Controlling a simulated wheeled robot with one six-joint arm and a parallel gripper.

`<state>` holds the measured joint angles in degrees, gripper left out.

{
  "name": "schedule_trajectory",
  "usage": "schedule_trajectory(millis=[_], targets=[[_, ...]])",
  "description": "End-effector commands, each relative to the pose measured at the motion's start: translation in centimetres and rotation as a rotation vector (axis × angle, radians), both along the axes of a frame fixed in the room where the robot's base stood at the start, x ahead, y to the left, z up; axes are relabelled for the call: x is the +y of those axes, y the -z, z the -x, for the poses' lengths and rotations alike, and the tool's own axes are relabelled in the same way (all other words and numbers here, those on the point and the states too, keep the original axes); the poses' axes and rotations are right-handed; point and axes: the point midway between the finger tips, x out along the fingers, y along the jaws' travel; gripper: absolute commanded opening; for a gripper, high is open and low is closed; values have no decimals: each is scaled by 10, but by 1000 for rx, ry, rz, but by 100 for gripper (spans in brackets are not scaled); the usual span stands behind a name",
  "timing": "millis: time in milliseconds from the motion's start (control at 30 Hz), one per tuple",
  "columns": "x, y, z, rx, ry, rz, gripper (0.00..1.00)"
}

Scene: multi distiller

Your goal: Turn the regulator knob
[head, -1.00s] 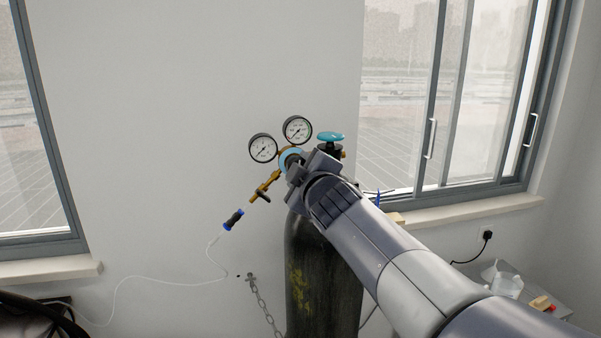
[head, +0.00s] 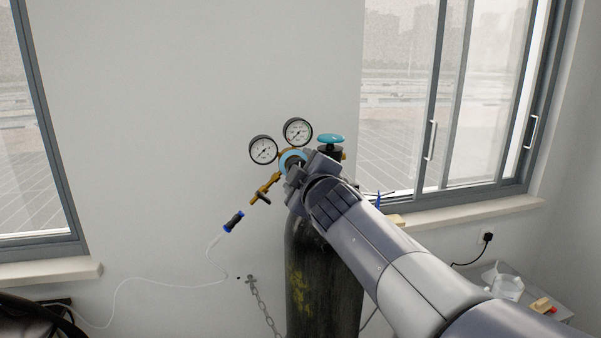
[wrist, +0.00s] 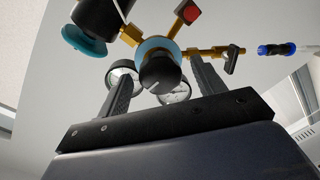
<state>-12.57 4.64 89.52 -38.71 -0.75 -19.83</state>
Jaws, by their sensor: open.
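The regulator with its two round gauges (head: 280,141) sits at the top of a dark gas cylinder (head: 306,270). The regulator knob is black with a light-blue ring behind it; the ring (head: 290,158) shows in the head view, partly covered by my gripper. In the wrist view the black knob (wrist: 160,73) faces the camera, between my two fingers. My gripper (wrist: 165,85) is open, with one finger on each side of the knob and a gap visible on both sides. In the head view my gripper (head: 303,172) is right at the regulator.
A turquoise valve handwheel (head: 331,138) stands just right of the regulator. A brass outlet with a small lever (head: 264,194) points down left. A chain (head: 262,305) hangs on the wall. A small table (head: 535,292) stands at the right.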

Motion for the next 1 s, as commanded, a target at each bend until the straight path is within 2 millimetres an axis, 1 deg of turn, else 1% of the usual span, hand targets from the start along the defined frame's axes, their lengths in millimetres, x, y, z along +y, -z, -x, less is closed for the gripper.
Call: schedule_trajectory(millis=[167,267,500,700,833,1000], targets=[[-1,-2,6,-1,0,0,65],[-4,-3,17,-2,0,0,65],[-14,-6,58,-2,0,0,65],[-20,-8,87,-1,1,0,65],[-23,-8,99,0,0,0,65],[-24,-7,105,0,0,0,65]])
